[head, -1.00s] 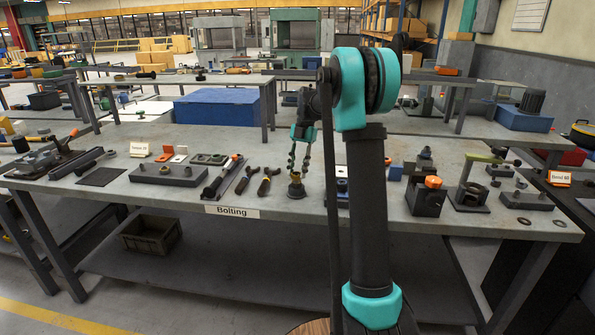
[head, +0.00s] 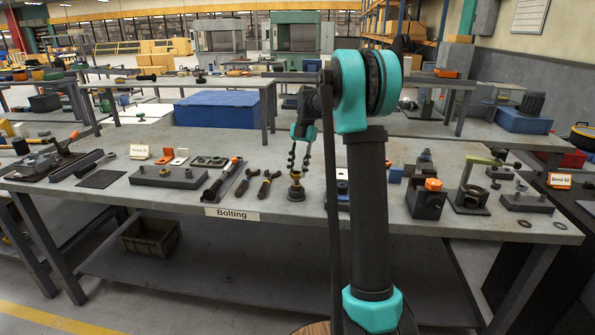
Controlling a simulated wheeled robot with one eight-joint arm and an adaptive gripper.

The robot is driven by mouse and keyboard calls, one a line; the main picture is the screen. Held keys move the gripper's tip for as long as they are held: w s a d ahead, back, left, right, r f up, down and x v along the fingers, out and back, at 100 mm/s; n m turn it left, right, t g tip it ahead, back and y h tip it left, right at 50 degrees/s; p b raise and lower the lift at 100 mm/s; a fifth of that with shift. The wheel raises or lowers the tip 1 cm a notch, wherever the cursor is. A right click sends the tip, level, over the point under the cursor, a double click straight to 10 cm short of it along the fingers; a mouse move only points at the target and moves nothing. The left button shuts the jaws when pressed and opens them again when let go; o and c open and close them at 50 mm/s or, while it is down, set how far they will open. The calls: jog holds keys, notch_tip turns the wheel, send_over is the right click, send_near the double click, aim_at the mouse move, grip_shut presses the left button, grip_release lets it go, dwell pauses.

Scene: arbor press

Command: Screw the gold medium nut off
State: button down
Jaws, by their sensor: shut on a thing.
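My gripper (head: 299,169) points straight down over the front middle of the bolting table (head: 235,191). Its two dark fingers are closed around the narrow upper end of a small gold-brown piece, which I take as the gold medium nut (head: 296,176). The fingertips cover part of it and it is small, so its shape and thread are unclear. I cannot tell whether the nut and the base touch.
Pliers (head: 267,183) and a dark tool (head: 221,181) lie left of my gripper. A grey block (head: 166,178) lies further left. My arm hides part of the table to the right. A black block with an orange top (head: 428,199) and a small press (head: 471,192) stand beyond it.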

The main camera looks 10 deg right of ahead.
aim_at(294, 176)
jog(key=shift+r, duration=1.7)
